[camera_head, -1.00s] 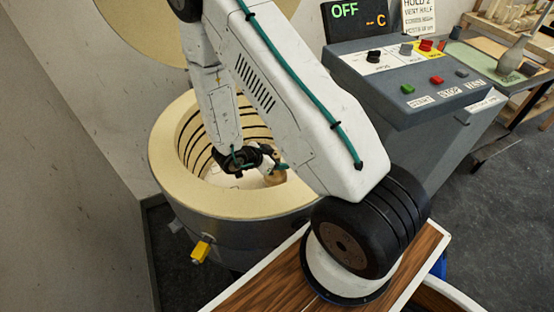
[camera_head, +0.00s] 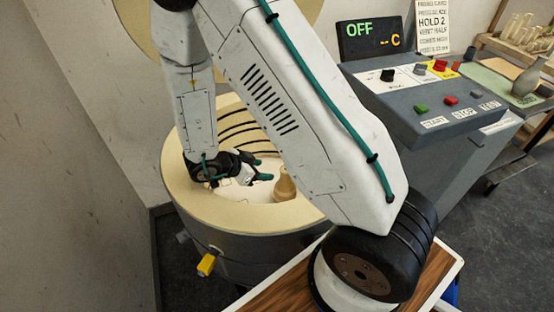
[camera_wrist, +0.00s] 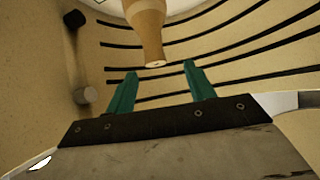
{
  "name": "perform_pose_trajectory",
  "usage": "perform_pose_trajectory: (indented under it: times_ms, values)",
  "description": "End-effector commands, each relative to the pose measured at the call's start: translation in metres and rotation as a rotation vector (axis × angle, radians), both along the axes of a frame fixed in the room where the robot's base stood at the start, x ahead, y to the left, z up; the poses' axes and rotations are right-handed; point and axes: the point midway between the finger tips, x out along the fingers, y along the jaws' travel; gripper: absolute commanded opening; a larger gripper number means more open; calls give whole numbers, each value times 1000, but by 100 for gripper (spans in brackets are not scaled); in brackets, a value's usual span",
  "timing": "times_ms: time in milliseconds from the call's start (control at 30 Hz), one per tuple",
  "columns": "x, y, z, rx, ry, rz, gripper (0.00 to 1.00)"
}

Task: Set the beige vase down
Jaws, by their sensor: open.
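The beige vase (camera_head: 285,186) stands upright on the pale floor inside the round kiln (camera_head: 190,205), partly hidden by my arm. My gripper (camera_head: 264,169) is inside the kiln, just left of the vase in the head view. Its two teal fingers are spread, with nothing between them. In the wrist view the vase (camera_wrist: 147,25) appears at the top, with its narrow neck toward my open gripper (camera_wrist: 160,68). The vase is apart from the fingers there, and its far end is cut off by the frame.
The kiln wall (camera_wrist: 40,60) with dark heating coils surrounds my gripper closely. A grey control panel (camera_head: 420,95) stands to the right, its display (camera_head: 368,40) reading OFF. A grey vase (camera_head: 528,78) stands on a bench behind. A yellow fitting (camera_head: 207,264) sticks out of the kiln front.

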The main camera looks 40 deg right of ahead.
Motion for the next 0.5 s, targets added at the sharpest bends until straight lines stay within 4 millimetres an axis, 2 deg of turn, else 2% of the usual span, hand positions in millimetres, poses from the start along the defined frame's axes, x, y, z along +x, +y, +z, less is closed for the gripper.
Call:
perform_pose_trajectory:
  times_ms: [167, 300, 400, 500]
  values:
    - [52, 19, 33, 183, -152, 179, 54]
    - [94, 50, 82, 372, -281, 417, 54]
    - [110, 76, 124, 492, -342, 602, 54]
    - [109, 101, 167, 590, -365, 791, 54]
